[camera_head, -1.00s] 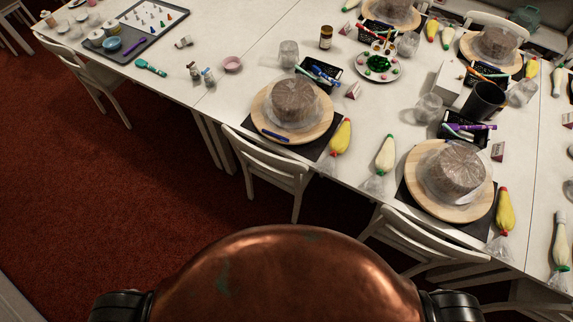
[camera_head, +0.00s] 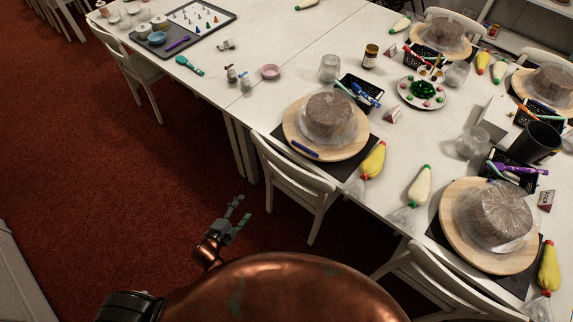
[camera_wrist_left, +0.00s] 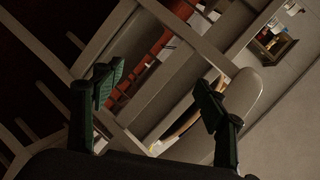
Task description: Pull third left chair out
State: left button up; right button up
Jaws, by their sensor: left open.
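White slatted chairs stand along the near side of the long table. One is at the far left (camera_head: 132,75), one in the middle (camera_head: 297,185), and one at lower right (camera_head: 440,280), partly hidden by my copper body and the frame edge. My left gripper (camera_head: 238,212) is open and empty above the red floor, left of the middle chair and apart from it in the head view. In the left wrist view its two fingers (camera_wrist_left: 160,92) are spread, with a pale chair frame (camera_wrist_left: 185,75) beyond them. My right gripper is out of view.
The white table (camera_head: 300,30) carries wrapped cakes on wooden turntables (camera_head: 290,135), piping bags (camera_head: 373,160), jars, and black baskets. A grey tray (camera_head: 185,35) lies at its far left end. Red carpet (camera_head: 120,190) is clear left of the middle chair.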

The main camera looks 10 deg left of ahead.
aim_at(282, 167)
pick_arm(q)
jog(key=shift+o, duration=1.1)
jog(key=w+d+r+m+t+h+b, duration=0.1)
jog(key=d+r+m+h, duration=0.1)
jog(key=r, duration=0.6)
jog(key=w+d+r+m+t+h+b, duration=0.1)
jog(key=d+r+m+h, duration=0.1)
jog(key=d+r+m, duration=0.3)
notch_tip(282, 167, up, 3)
jog(key=shift+w+d+f+h, duration=0.1)
jog(key=shift+w+d+h, duration=0.25)
jog(key=shift+d, duration=0.15)
jog(key=b+x, duration=0.3)
jog(key=x, duration=1.2)
jog(key=shift+b, duration=0.3)
jog(key=shift+w+d, duration=0.2)
jog(key=shift+w, duration=0.3)
jog(key=shift+r, duration=0.2)
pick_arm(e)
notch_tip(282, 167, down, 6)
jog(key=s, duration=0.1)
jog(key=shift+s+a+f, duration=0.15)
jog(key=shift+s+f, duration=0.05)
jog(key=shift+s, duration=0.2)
pick_arm(q)
jog(key=shift+c, duration=0.6)
